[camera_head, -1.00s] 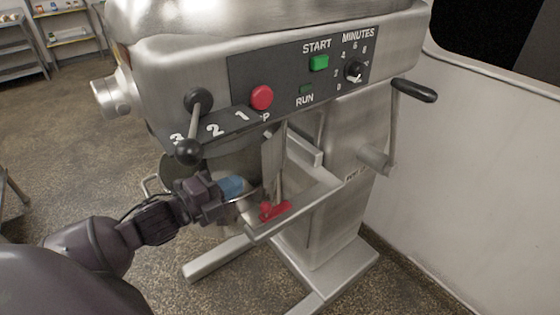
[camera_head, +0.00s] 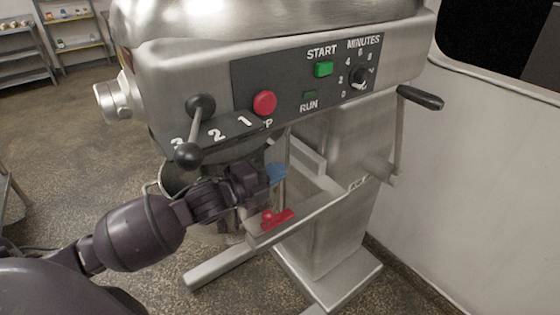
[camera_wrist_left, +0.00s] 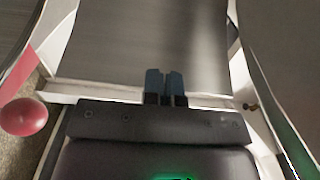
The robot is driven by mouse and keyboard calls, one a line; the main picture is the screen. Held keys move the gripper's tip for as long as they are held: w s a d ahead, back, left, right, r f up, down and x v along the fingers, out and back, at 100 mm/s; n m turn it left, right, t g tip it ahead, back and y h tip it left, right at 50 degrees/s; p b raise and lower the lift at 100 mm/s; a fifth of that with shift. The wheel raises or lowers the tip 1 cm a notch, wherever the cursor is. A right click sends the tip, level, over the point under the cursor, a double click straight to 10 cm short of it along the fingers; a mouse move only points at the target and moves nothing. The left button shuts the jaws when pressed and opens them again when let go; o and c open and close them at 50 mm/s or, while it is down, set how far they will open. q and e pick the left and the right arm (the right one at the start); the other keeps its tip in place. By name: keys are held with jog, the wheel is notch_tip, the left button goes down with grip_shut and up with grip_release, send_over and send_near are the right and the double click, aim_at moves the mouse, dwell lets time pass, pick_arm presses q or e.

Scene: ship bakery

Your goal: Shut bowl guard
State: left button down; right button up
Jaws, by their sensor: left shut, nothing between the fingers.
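The bowl guard is hard to make out. I cannot tell whether the grey upright edge just behind my fingers belongs to it. The mixer bowl (camera_head: 178,178) shows in part behind my left arm, under the mixer head. My left gripper (camera_head: 277,174) is shut and empty, with blue fingertips, above the bowl cradle (camera_head: 318,208) and the red lever (camera_head: 277,218). In the left wrist view the shut fingertips (camera_wrist_left: 164,84) point at a broad grey surface (camera_wrist_left: 150,38). Contact cannot be told. My right gripper is not in view.
The mixer head carries a red stop button (camera_head: 264,103), a green start button (camera_head: 323,69) and a black-knobbed gear lever (camera_head: 188,155) close above my left arm. A crank handle (camera_head: 420,97) sticks out at the right, near the wall. Floor at the left is open.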

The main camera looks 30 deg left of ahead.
pick_arm(q)
jog(key=shift+w+a, duration=0.2)
jog(key=shift+w, duration=0.45)
jog(key=shift+w+a, duration=0.25)
jog(key=shift+w, duration=0.35)
jog(key=shift+w+a, duration=0.2)
jog(key=shift+w, duration=0.45)
jog(key=shift+w, duration=0.1)
